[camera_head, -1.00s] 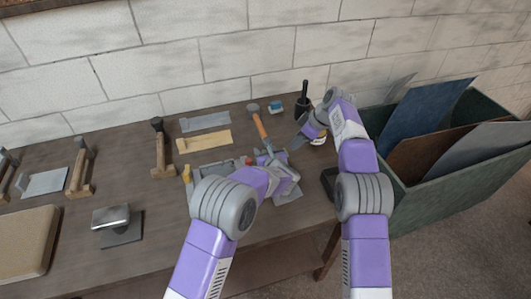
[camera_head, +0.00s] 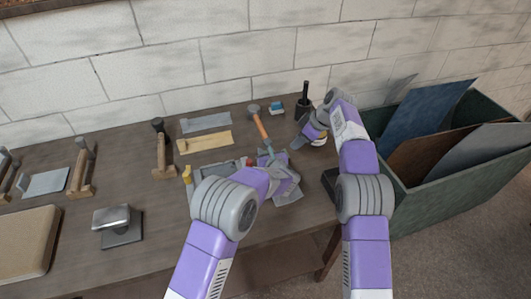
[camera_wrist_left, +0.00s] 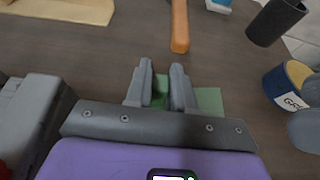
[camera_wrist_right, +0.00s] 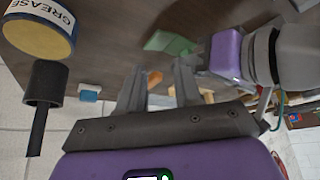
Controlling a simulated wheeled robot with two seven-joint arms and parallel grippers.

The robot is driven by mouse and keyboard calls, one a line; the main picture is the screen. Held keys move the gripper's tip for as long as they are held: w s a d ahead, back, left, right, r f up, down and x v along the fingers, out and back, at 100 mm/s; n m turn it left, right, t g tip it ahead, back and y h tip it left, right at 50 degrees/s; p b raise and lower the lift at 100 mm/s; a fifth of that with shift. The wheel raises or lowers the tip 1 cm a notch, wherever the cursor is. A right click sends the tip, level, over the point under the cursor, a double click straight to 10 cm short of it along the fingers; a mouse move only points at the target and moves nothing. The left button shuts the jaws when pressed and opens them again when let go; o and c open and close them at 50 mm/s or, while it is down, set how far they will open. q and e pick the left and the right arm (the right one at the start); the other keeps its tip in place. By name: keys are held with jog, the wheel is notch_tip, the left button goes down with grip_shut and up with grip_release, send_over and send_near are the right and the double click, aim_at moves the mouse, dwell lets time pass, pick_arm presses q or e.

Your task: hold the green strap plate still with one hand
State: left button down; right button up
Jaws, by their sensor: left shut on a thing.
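The green strap plate (camera_wrist_left: 208,100) lies under and between the fingers of my left gripper (camera_wrist_left: 162,72) in the left wrist view. The fingers are close together, shut on the plate, with green showing between them. The green plate also shows in the right wrist view (camera_wrist_right: 170,42), beside my left arm. In the head view my left gripper (camera_head: 270,158) covers most of it. My right gripper (camera_wrist_right: 160,72) is open and empty, to the right of the left one in the head view and apart from the plate.
A hammer (camera_head: 261,123) lies just beyond my left gripper. A grease tin (camera_wrist_left: 288,84) and a dark cup (camera_head: 303,104) stand near my right gripper. Wood and grey strips (camera_head: 205,141) lie to the left. A green bin (camera_head: 430,195) with sheets stands right of the bench.

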jog(key=shift+w+a+m+h, duration=0.1)
jog(key=shift+a+m+h, duration=0.1)
jog(key=shift+m+h, duration=0.15)
jog(key=c, duration=0.4)
jog(key=shift+w+a+m, duration=0.15)
jog(key=shift+a+m, duration=0.1)
jog(key=shift+m, duration=0.3)
grip_shut()
jog(key=shift+w+a+f+m+t+h, duration=0.35)
jog(key=shift+a+f+m+h, duration=0.15)
jog(key=shift+f+m, duration=0.55)
jog(key=shift+w+a+f+m+t+h, duration=0.3)
jog(key=shift+a+f+m+h, duration=0.35)
jog(key=shift+m, duration=0.7)
jog(key=shift+w+a+f+m+t+h, duration=0.3)
jog(key=shift+w+f+m+h, duration=0.1)
jog(key=shift+f+m, duration=0.7)
jog(key=shift+r, duration=0.1)
